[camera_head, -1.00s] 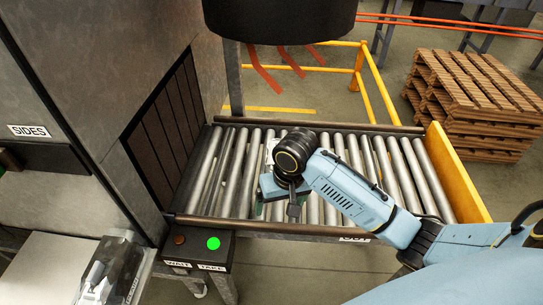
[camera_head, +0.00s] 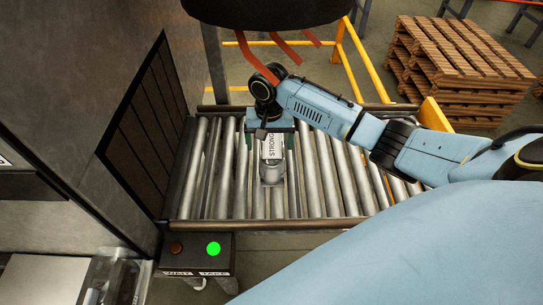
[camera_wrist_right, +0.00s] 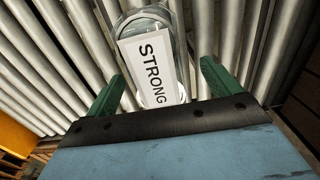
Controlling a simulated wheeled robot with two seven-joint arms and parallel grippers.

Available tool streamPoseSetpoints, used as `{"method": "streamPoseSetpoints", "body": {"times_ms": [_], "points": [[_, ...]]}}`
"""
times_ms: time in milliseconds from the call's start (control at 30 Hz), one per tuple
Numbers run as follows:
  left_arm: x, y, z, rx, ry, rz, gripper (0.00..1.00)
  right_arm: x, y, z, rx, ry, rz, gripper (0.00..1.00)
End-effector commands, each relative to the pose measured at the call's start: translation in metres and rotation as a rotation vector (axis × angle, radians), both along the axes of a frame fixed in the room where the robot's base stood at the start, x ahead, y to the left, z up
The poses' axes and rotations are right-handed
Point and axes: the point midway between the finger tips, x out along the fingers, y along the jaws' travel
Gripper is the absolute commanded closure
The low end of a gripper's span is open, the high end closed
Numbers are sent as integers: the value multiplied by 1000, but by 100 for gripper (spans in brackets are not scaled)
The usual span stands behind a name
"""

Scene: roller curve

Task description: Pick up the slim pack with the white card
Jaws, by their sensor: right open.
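The slim pack (camera_head: 272,172) is a clear, shiny pack with a white card (camera_wrist_right: 152,62) that reads STRONG. It lies on the metal rollers. My right gripper (camera_head: 270,140) is open over the pack's far end in the head view. In the right wrist view the green fingers of my right gripper (camera_wrist_right: 162,78) stand apart, one on each side of the pack, with gaps between them and it. The gripper body hides part of the pack's near end there. My left gripper is not in view.
The roller conveyor (camera_head: 230,200) has bare rollers on both sides of the pack. A dark strip curtain (camera_head: 148,125) closes its left end. A button box (camera_head: 196,254) with a green light stands at the front. Wooden pallets (camera_head: 465,65) and a yellow rail (camera_head: 355,65) are behind.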

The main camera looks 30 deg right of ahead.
Motion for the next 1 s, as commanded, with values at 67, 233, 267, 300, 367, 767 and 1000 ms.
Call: {"method": "streamPoseSetpoints", "body": {"times_ms": [67, 233, 267, 300, 367, 767, 1000], "points": [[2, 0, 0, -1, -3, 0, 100, 0, 0, -7, 0, 0, 0, 11], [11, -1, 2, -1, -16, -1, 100, -2, -2, -20, -1, 3, -1, 11], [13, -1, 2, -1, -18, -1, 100, -3, -3, -25, -1, 4, -1, 11], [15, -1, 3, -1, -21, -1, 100, -4, -4, -31, -2, 3, 0, 11], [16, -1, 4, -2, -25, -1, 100, -5, -6, -40, -1, 2, 0, 11], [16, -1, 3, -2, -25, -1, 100, -4, -5, -61, -1, -1, 2, 11], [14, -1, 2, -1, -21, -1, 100, -4, -5, -60, -1, -1, 2, 38]]}}
